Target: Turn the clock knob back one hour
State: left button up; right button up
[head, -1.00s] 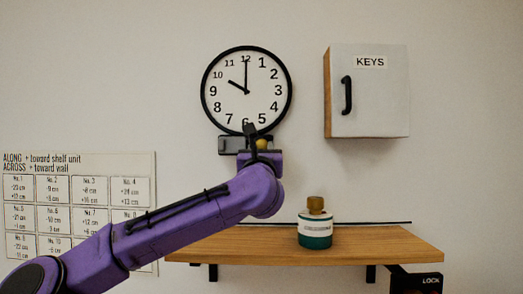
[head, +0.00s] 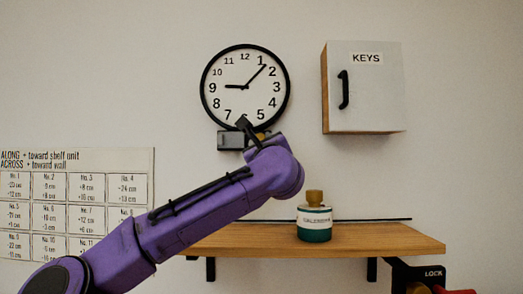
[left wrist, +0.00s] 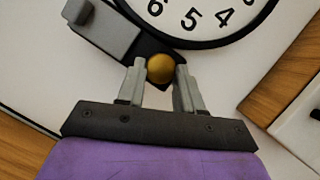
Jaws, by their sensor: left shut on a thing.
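The round clock (head: 230,100) with a black rim hangs on the wall. Its short hand points near 9 and its long hand between 1 and 2. The small brass knob (left wrist: 160,68) sits just below the rim, on a dark mount beside a grey box (head: 231,140). My left gripper (left wrist: 160,78) is shut on the knob, one finger on each side; the wrist is tilted against the clock. In the head view the knob is mostly hidden behind my left gripper (head: 255,138).
A white key cabinet (head: 370,90) hangs right of the clock. A wooden shelf (head: 380,238) below carries a teal bottle (head: 314,232) with a brass cap. A number chart (head: 60,200) is at left.

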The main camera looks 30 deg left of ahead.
pick_arm(q)
jog(key=shift+n, duration=0.5)
jog(key=o, duration=1)
jog(key=shift+o, duration=0.2)
jog(key=shift+s+r, duration=0.1)
jog(key=shift+d, duration=0.1)
jog(key=b+v, duration=0.4)
jog(key=v, duration=0.6)
jog(key=shift+d, duration=0.25)
jog(key=shift+s+r, duration=0.1)
